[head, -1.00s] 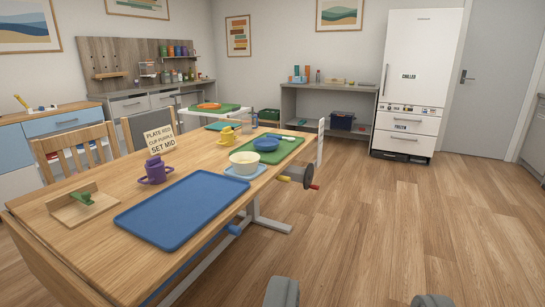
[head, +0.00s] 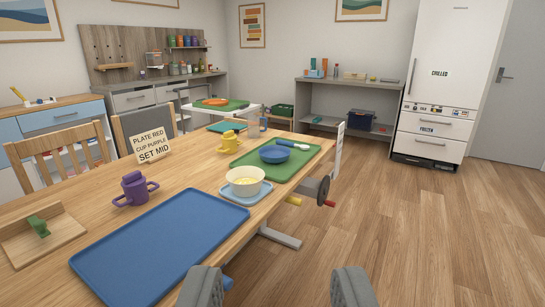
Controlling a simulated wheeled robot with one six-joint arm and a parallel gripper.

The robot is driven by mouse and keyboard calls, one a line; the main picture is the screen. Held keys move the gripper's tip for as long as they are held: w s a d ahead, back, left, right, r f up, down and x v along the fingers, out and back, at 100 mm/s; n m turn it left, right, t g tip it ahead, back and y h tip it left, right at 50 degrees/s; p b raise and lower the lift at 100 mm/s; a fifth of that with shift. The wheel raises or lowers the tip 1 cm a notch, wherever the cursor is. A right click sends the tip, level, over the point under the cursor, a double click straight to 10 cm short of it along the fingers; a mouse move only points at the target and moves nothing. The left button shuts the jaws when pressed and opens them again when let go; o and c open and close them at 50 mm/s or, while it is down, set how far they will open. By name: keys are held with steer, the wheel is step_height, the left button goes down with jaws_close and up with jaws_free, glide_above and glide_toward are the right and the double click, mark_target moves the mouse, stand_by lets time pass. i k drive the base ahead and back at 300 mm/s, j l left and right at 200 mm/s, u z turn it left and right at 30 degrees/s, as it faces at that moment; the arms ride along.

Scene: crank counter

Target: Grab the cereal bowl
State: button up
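A cream bowl (head: 245,180) with something pale yellow inside stands upright on a small light-blue mat (head: 236,198) near the table's right edge. A shallow blue bowl (head: 275,155) sits just behind it on a green tray (head: 300,164). Which of the two is the cereal bowl is not marked; the cream one is the one with visible contents. My gripper (head: 278,289) shows at the bottom edge, its two grey fingers wide apart with nothing between them. It is in front of the bowls and touches neither.
An empty blue tray (head: 160,245) lies on the wooden table at the near left. A purple cup (head: 135,190), a yellow cup (head: 229,142) and a sign (head: 152,145) stand beyond. A crank (head: 318,190) juts from the table's right side. The floor (head: 430,230) at right is clear.

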mark_target(271, 154)
steer(key=i+l, duration=0.25)
steer(key=i, duration=0.2)
steer(key=i+l+z, duration=0.1)
steer(key=i+l, duration=0.2)
steer(key=i, duration=0.15)
steer(key=i+l, duration=0.2)
steer(key=i, duration=0.3)
steer(key=i+l+z, duration=0.1)
steer(key=i+l, duration=0.15)
steer(key=i, duration=0.2)
steer(key=i+l, duration=0.2)
steer(key=i, duration=0.25)
steer(key=l+z, duration=0.05)
